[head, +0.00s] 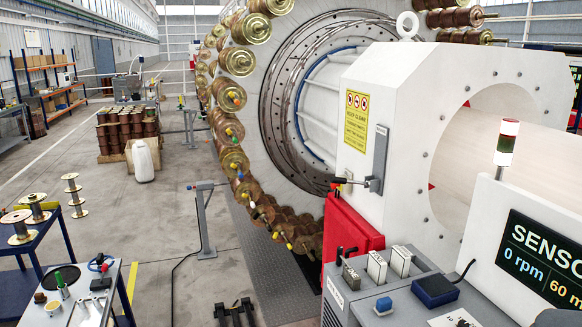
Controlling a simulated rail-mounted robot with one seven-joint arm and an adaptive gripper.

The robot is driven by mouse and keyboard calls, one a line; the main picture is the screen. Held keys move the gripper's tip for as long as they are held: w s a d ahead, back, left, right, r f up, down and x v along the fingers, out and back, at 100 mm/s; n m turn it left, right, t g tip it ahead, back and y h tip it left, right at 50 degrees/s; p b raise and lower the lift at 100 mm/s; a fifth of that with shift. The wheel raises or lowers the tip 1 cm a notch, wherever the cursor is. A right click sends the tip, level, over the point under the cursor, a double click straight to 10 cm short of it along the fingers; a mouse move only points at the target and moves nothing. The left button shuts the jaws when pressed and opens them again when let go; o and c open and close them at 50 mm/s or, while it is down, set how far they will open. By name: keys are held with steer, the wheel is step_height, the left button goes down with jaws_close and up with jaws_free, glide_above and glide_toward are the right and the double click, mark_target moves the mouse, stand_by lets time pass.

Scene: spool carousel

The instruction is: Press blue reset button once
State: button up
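A small blue button (384,304) with a raised cap sits on a pale base on the sloped grey control panel (408,291), at the bottom of the head view right of centre. Nothing covers it, and nothing touches it. I cannot read any label on it. A larger dark blue box (435,291) with a black cable lies on the panel to its right. My gripper is not in view.
Pale-topped blocks (377,267) stand on the panel behind the button. A screen (543,262) reading "SENSO", 0 rpm, and a signal lamp (506,143) rise at the right. A red cabinet (346,236) and the spool carousel (272,204) stand behind. Tool tables are left.

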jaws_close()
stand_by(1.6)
